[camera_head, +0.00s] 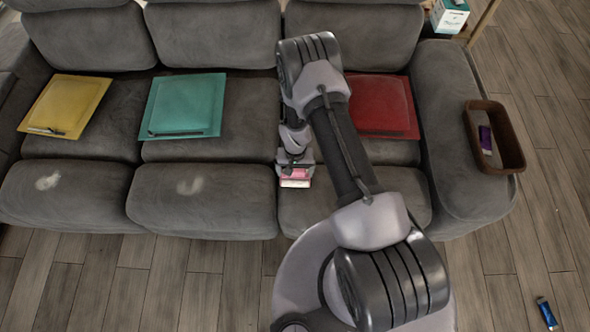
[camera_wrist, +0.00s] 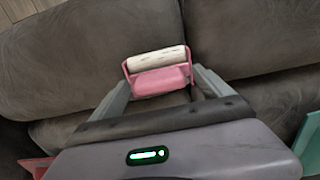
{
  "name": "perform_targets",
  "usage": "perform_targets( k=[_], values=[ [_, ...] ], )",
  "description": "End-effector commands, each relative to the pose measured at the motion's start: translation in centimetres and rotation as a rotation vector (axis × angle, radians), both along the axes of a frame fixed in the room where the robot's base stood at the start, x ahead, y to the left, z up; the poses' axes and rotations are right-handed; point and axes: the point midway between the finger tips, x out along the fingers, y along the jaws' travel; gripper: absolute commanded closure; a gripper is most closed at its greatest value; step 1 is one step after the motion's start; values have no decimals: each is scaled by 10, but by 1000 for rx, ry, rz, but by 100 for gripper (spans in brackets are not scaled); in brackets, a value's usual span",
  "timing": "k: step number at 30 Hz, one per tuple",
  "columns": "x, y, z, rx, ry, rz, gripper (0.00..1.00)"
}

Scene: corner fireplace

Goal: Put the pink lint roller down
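The pink lint roller (camera_head: 296,178) has a white roll and shows at my gripper near the front of the grey sofa's right seat. In the wrist view the lint roller (camera_wrist: 160,80) lies between the two fingers of my gripper (camera_wrist: 163,82), its white roll pointing away from me. The fingers appear to press on both sides of its pink body. Its rear end is hidden by my gripper. In the head view my gripper (camera_head: 296,165) is low over the sofa (camera_head: 235,130); I cannot tell whether the roller touches the cushion.
Yellow (camera_head: 65,103), teal (camera_head: 187,103) and red (camera_head: 382,105) square trays lie on the seats. A brown basket (camera_head: 512,150) with a purple item (camera_head: 485,139) is on the right armrest. A blue tube (camera_head: 546,313) lies on the floor.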

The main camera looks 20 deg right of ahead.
Motion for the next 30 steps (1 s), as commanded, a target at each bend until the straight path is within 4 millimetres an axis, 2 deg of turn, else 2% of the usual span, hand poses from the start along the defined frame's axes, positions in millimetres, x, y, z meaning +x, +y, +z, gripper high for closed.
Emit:
perform_targets(
  k=[5, 15, 20, 22, 23, 26, 27, 28, 29, 30],
  values=[
    [1, 0, 9, 0, -1, 0, 10],
    [1, 0, 101, 0, -2, 1, 10],
    [1, 0, 122, 1, -1, 0, 10],
    [7, 0, 140, 1, -15, -2, 10],
    [12, 0, 155, 2, -27, -5, 10],
    [29, 2, 237, 10, -88, -22, 10],
    [31, 3, 279, 16, -120, -29, 10],
    [30, 4, 311, 22, -143, -36, 10],
    [26, 5, 342, 29, -166, -41, 10],
    [16, 7, 383, 38, -199, -49, 10]
  ],
)
